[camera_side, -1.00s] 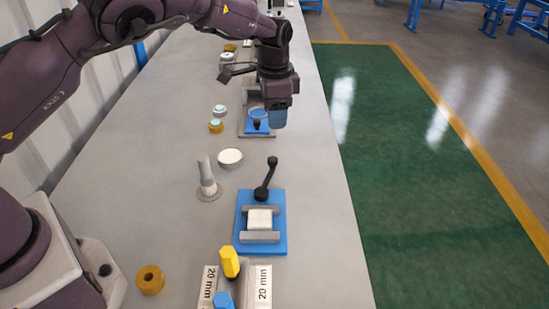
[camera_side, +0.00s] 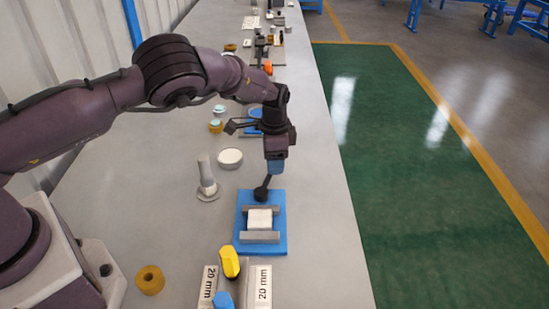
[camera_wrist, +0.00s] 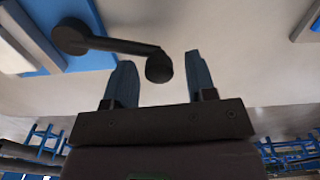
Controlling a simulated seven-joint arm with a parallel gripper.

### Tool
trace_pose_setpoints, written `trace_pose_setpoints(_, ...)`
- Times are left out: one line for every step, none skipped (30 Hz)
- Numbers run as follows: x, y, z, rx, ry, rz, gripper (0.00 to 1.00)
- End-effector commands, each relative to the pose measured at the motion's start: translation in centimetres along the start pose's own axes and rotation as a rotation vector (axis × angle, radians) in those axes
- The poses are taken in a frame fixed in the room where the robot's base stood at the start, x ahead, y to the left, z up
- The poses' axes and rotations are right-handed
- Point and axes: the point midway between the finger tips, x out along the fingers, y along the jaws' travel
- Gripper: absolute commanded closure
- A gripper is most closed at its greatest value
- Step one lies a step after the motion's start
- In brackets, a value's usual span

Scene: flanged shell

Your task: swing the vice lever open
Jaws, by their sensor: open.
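The vice (camera_side: 244,240) is a blue base with two grey jaws around a white block (camera_side: 260,218). Its black lever (camera_side: 262,190) rises from the far side of the base, and its top is hidden by my gripper (camera_side: 275,172) in the side view. In the wrist view my gripper (camera_wrist: 160,84) is open, and the lever's round knob (camera_wrist: 159,68) sits between its two blue fingers, closer to the left one. The lever arm (camera_wrist: 120,44) runs from the knob to its pivot at upper left. I cannot tell whether a finger touches the knob.
A grey post (camera_side: 206,175) on a round foot and a white round dish (camera_side: 230,158) stand left of the vice. A yellow piece (camera_side: 229,262) and blocks marked 20 mm (camera_side: 263,285) are nearer. A brass ring (camera_side: 150,280) lies at lower left.

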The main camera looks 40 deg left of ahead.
Motion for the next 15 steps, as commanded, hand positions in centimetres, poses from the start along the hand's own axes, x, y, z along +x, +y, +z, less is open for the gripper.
trace_pose_setpoints(0.15, 0.00, -0.01, 0.001, 0.000, -0.001, 0.49)
trace_pose_setpoints(0.18, -0.01, -0.01, 0.001, 0.000, -0.001, 0.49)
trace_pose_setpoints(0.20, -0.01, -0.02, 0.001, 0.000, -0.001, 0.49)
trace_pose_setpoints(0.20, -0.01, -0.02, 0.001, 0.001, -0.001, 0.49)
trace_pose_setpoints(0.19, -0.01, -0.02, 0.001, 0.001, -0.001, 0.49)
trace_pose_setpoints(0.19, -0.01, -0.02, 0.000, 0.001, -0.001, 0.49)
trace_pose_setpoints(0.18, -0.01, -0.02, 0.000, 0.001, -0.001, 0.49)
trace_pose_setpoints(0.18, 0.00, -0.02, 0.000, 0.001, -0.001, 0.49)
trace_pose_setpoints(0.18, -0.01, -0.02, 0.000, 0.001, -0.001, 0.54)
trace_pose_setpoints(0.17, -0.01, -0.02, 0.000, 0.001, -0.001, 0.60)
trace_pose_setpoints(0.17, 0.00, -0.02, 0.000, 0.001, 0.000, 0.67)
trace_pose_setpoints(0.17, 0.00, -0.01, 0.000, 0.001, 0.000, 0.77)
trace_pose_setpoints(0.17, 0.00, -0.01, 0.000, 0.001, 0.000, 0.83)
trace_pose_setpoints(0.17, 0.00, -0.01, 0.000, 0.001, 0.000, 0.90)
trace_pose_setpoints(0.17, 0.00, -0.01, 0.000, 0.000, 0.000, 0.99)
